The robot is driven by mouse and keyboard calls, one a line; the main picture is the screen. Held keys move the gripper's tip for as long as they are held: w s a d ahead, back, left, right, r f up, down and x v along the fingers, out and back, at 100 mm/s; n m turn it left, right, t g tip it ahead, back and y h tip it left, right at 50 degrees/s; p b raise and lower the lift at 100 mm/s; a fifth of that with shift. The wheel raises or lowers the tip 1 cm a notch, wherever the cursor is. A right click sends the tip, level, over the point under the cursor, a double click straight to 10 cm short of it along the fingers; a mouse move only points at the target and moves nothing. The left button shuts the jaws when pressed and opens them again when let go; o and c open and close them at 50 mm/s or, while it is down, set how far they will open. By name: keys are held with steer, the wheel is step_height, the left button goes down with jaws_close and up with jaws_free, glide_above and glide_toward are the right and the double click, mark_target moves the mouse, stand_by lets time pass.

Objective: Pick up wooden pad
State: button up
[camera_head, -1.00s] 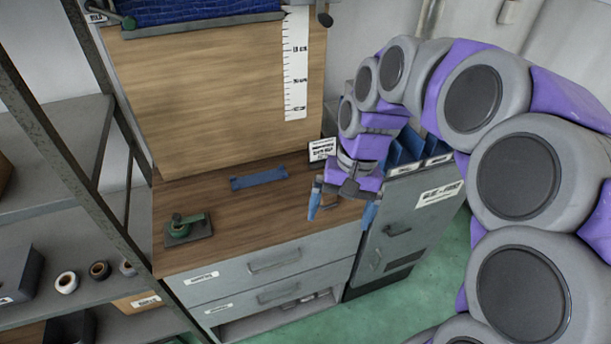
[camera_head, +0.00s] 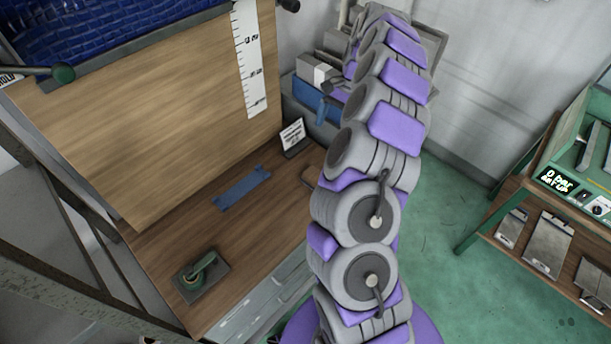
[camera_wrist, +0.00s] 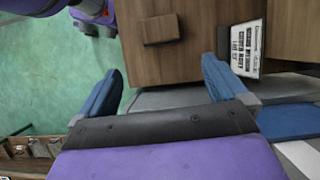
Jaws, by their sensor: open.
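The wooden pad (camera_wrist: 161,29) is a small brown block on the wooden counter top, near the counter's edge in the wrist view. In the head view a brown edge of it (camera_head: 307,176) shows beside my arm; the rest is hidden. My gripper (camera_wrist: 160,64) is open and empty, its two blue fingers spread wide. The pad lies ahead of the fingertips, between their lines, and apart from them. In the head view my gripper is mostly hidden behind my arm.
A small printed sign (camera_head: 292,133) stands on the counter near the pad. A blue strip (camera_head: 243,188) and a green-handled device (camera_head: 202,275) lie on the counter further left. A tall wooden back panel (camera_head: 150,110) rises behind. Open green floor (camera_head: 470,225) lies to the right.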

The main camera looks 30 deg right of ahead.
step_height(320, 180, down, 3)
steer(key=d, duration=0.1)
steer(key=b, duration=0.2)
glide_above(318, 174)
steer(key=w+a, duration=0.1)
step_height(318, 174, down, 6)
steer(key=shift+w+f, duration=0.1)
steer(key=shift+f, duration=0.5)
steer(key=d+f, duration=0.1)
steer(key=d, duration=0.1)
steer(key=d+f+b, duration=0.1)
steer(key=shift+s+d+f, duration=0.3)
steer(key=shift+s+d, duration=0.05)
steer(key=a+f, duration=0.2)
steer(key=a, duration=0.1)
steer(key=a+f+b, duration=0.1)
steer(key=shift+s+a, duration=0.4)
steer(key=shift+a, duration=0.1)
steer(key=shift+d, duration=1.15)
steer(key=c, duration=0.5)
steer(key=shift+c, duration=1.4)
steer(key=shift+a, duration=0.15)
